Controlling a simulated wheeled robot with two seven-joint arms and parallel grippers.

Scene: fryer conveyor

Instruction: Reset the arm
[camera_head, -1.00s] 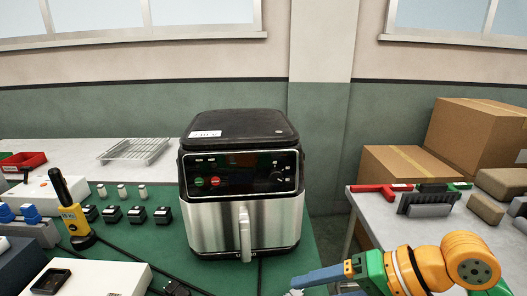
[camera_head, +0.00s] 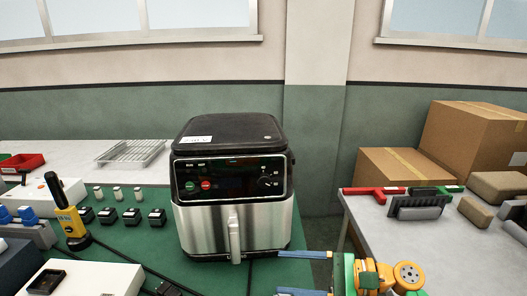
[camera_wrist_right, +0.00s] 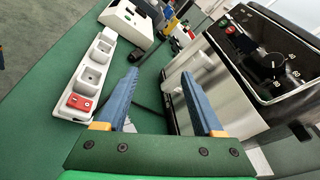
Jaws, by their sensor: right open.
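My right gripper (camera_head: 304,273) comes in at the bottom right of the head view, with its blue fingers pointing left. It is open and empty, low in front of the air fryer's right side. In the right wrist view its two fingers (camera_wrist_right: 160,98) are spread apart with nothing between them. The black and silver air fryer (camera_head: 236,190) stands upright on the green mat, its drawer shut and its handle facing me. In the right wrist view the air fryer (camera_wrist_right: 225,85) is on the right, close beside the right finger. My left gripper is not in view.
A white power strip (camera_wrist_right: 92,77) lies on the green mat (camera_wrist_right: 45,130). A yellow-black handheld tool (camera_head: 69,222), small black blocks (camera_head: 132,217) and a wire rack (camera_head: 131,152) are left of the fryer. A grey table (camera_head: 388,232) with brushes and cardboard boxes (camera_head: 475,145) is at right.

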